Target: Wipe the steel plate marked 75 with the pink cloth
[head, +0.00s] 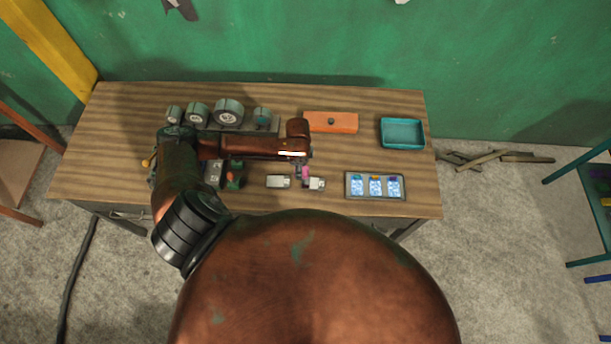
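My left gripper (303,172) is over the front middle of the table, pointing down. A small patch of the pink cloth (306,173) shows at its fingertips, and the gripper appears shut on it. A pale steel plate (317,184) lies just below and right of the cloth; I cannot tell whether they touch. A second pale plate (278,182) lies to the left of the gripper. The markings on both plates are too small to read, so I cannot tell which is 75. My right gripper is not in view.
A tray (348,188) with three blue-and-white packets lies right of the plates. An orange block with a dark knob (345,124) and a teal tray (402,146) are at the back right. A green-and-red item (235,178) is left.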

